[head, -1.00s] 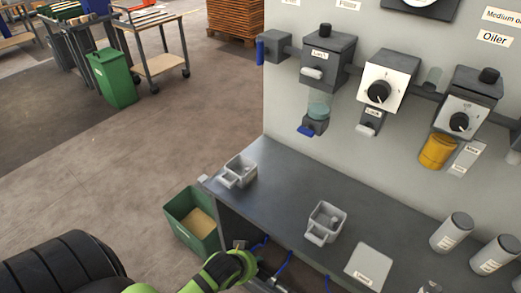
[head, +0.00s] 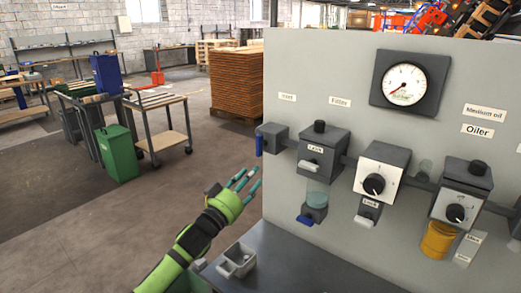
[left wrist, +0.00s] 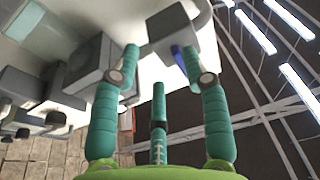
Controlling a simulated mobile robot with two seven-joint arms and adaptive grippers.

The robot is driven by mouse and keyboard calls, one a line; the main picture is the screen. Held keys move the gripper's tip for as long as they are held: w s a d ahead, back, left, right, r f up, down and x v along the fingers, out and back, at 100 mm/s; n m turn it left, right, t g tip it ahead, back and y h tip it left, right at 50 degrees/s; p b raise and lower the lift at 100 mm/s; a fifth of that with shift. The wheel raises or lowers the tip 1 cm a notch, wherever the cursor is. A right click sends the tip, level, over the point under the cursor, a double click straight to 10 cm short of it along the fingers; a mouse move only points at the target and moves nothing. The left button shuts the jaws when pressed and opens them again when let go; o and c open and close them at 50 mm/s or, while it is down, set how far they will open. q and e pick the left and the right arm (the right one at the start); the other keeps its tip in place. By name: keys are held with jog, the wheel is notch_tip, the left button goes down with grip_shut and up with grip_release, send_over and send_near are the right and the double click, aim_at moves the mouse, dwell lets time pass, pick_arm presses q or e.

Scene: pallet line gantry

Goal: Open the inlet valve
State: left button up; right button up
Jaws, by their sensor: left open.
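The inlet valve (head: 275,137) is a dark grey block at the left edge of the grey panel, below the "Inlet" label (head: 287,97). Its blue handle (head: 259,144) hangs down on its left side. My left gripper (head: 248,177), green with teal fingers, is open and empty, below and slightly left of the valve in the head view. In the left wrist view the valve (left wrist: 170,24) and its blue handle (left wrist: 178,56) show beyond the spread fingers (left wrist: 158,60). I cannot tell whether a finger touches the handle. My right gripper is out of view.
Right of the valve are the filter unit (head: 324,148), the regulator with a black knob (head: 384,170), the oiler (head: 466,190) and a pressure gauge (head: 410,84). A grey cup (head: 238,262) stands on the bench below.

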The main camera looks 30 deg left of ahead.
aim_at(258, 146)
pick_arm(q)
jog(key=shift+m+t+h, duration=0.4)
jog(key=shift+t+h, duration=0.4)
jog(key=r, duration=0.3)
jog(key=a+r, duration=0.1)
jog(key=r, duration=0.1)
jog(key=shift+w+a+r+p, duration=0.1)
jog(key=shift+w+r+p, duration=0.2)
jog(key=shift+w, duration=0.1)
jog(key=p+x, duration=0.2)
jog(key=x, duration=0.2)
jog(key=shift+w, duration=0.4)
jog(key=shift+w+r+p, duration=0.15)
jog(key=shift+w+p, duration=0.15)
jog(key=shift+w, duration=0.3)
grip_shut()
